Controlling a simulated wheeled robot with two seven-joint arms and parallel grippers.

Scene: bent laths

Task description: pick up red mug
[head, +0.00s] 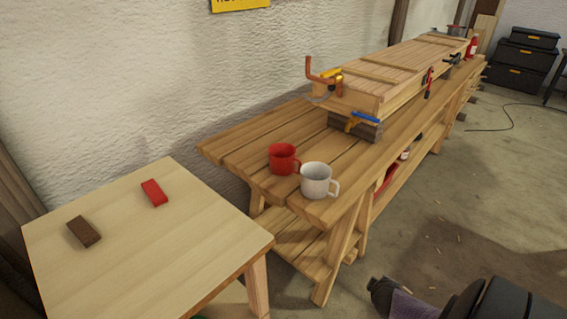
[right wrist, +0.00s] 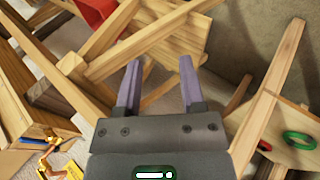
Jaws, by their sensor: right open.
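The red mug (head: 283,160) stands upright near the end of the wooden workbench (head: 235,150) in the head view. A white mug (head: 317,181) stands just in front and to the right of it, very close; I cannot tell whether they touch. My right gripper (right wrist: 159,85) is open, with nothing between its fingers in the right wrist view. That view faces wooden beams, and the mug is not recognisable there. Dark parts of my arm show at the lower right of the head view, low beside the bench. My left gripper is not in view.
Clamped wooden laths (head: 385,75) lie farther along the bench, with a blue-handled clamp (head: 364,117) behind the mugs. A side table (head: 150,235) holds a red block (head: 154,193) and a brown block (head: 84,232). A green ring (right wrist: 299,140) shows in the right wrist view.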

